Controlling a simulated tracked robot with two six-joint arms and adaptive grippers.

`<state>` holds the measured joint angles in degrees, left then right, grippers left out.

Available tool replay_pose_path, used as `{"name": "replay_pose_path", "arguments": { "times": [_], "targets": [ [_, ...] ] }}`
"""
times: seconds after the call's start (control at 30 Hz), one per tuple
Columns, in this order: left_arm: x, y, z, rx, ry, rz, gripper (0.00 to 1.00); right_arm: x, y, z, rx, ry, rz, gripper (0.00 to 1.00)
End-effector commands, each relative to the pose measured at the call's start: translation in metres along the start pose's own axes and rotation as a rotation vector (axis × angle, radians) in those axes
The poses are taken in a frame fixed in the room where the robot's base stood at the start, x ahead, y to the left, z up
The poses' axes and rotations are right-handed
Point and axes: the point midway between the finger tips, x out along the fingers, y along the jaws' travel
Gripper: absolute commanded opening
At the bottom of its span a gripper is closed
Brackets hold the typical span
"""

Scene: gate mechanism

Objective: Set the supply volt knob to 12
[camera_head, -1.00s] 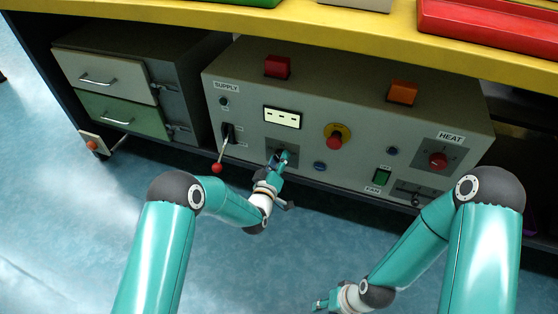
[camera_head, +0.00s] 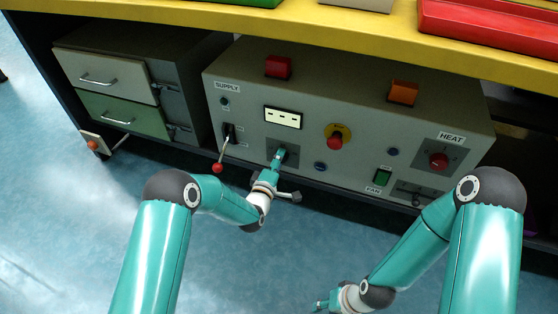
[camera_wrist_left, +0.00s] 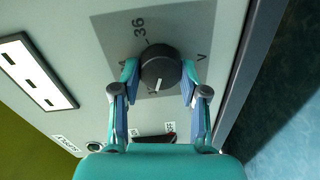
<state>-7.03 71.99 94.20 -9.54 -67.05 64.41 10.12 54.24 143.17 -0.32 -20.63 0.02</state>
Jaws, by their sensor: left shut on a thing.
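The dark round supply knob (camera_wrist_left: 161,64) sits on a grey square plate (camera_wrist_left: 190,25) on the panel. A white pointer line on it points down in the left wrist view. "36" is printed above the knob in that view; the other marks are partly hidden by my fingers. My left gripper (camera_wrist_left: 160,78) is shut on the knob, one finger on each side. In the head view my left gripper (camera_head: 278,157) covers the knob below the white display. My right gripper (camera_head: 321,304) is low at the bottom edge, away from the panel; its fingers are too small to judge.
The panel carries a white three-slot display (camera_head: 283,117), a red-tipped lever (camera_head: 218,167), a red button on yellow (camera_head: 335,141), a green switch (camera_head: 382,177) and a red HEAT knob (camera_head: 438,160). A yellow shelf edge (camera_head: 300,22) overhangs above. Open floor lies in front.

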Motion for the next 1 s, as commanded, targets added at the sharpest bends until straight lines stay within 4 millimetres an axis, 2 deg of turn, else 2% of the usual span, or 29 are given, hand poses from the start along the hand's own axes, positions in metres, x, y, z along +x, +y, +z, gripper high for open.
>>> {"name": "replay_pose_path", "arguments": {
  "times": [0.03,0.43,0.47,0.6,1.0],
  "targets": [
    [-0.0007,-0.0037,-0.0046,-0.010,0.010,-0.008,0.09,0.0002,0.0001,0.0000,0.000,0.000,0.000,0.40],
    [-0.0009,-0.0044,-0.0053,-0.017,0.011,-0.010,0.09,0.0002,0.0001,0.0000,0.000,0.000,0.000,0.40],
    [-0.0009,-0.0044,-0.0053,-0.016,0.011,-0.010,0.49,0.0002,0.0001,0.0000,0.000,0.000,0.000,0.40],
    [-0.0007,-0.0035,-0.0038,-0.015,0.008,-0.008,0.69,0.0002,0.0001,0.0000,0.000,0.000,0.000,0.40],
    [-0.0041,-0.0018,-0.0014,-0.012,0.002,-0.005,0.69,-0.0004,-0.0001,-0.0001,0.000,0.000,0.000,0.40]
  ]
}}
